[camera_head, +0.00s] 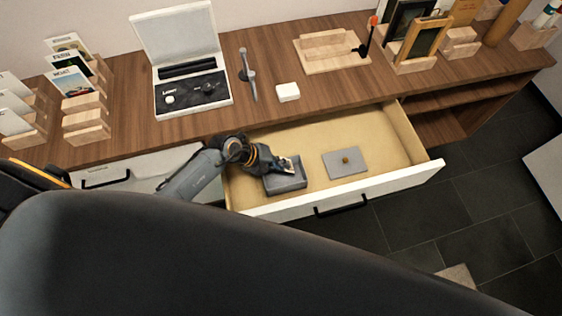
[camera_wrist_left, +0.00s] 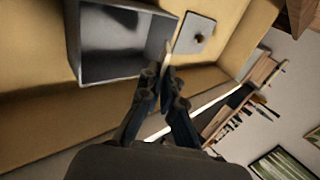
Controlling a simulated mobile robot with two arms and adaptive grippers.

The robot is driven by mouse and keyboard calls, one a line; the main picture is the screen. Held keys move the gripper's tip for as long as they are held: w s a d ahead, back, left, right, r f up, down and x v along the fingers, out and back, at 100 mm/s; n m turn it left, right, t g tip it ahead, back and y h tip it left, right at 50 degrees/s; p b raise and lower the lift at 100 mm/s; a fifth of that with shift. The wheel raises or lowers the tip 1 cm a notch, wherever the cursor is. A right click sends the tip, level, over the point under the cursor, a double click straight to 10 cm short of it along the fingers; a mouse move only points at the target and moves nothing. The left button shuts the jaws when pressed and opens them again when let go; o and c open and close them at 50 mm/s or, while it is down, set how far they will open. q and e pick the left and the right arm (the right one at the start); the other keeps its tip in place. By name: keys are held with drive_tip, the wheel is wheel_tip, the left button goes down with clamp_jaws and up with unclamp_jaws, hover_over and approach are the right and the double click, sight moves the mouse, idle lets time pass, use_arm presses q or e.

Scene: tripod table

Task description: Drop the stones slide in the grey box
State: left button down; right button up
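The grey box (camera_head: 287,182) stands open in the pulled-out drawer; its inside shows in the left wrist view (camera_wrist_left: 108,40), with no slide visible in the part I see. The grey lid (camera_head: 345,167) with a small brown knob lies flat beside it, to the right; it also shows in the left wrist view (camera_wrist_left: 190,32). My left gripper (camera_head: 276,162) is over the box and shut on a small pale slide (camera_head: 287,164). The slide shows as a thin tan edge between the fingertips in the left wrist view (camera_wrist_left: 169,47), at the box's rim. Its label cannot be read. My right gripper is not in view.
The drawer (camera_head: 405,135) has free floor around the lid. On the wooden table (camera_head: 290,120) above it are an open case (camera_head: 190,95), a metal tool (camera_head: 248,75), a white block (camera_head: 287,92), a wooden board (camera_head: 335,62) and wooden card holders (camera_head: 87,122).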

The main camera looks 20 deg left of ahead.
use_arm(q)
wheel_tip(320, 180, down, 6)
drive_tip(key=b, duration=0.3)
drive_tip(key=shift+f+b, duration=0.15)
drive_tip(key=shift+b, duration=0.2)
drive_tip(key=shift+f+b, duration=0.45)
drive_tip(key=shift+f, duration=0.35)
drive_tip(key=c, duration=1.2)
unclamp_jaws()
drive_tip(key=shift+s, duration=0.1)
wheel_tip(320, 180, up, 9)
drive_tip(key=p, duration=0.9)
drive_tip(key=shift+p, duration=0.4)
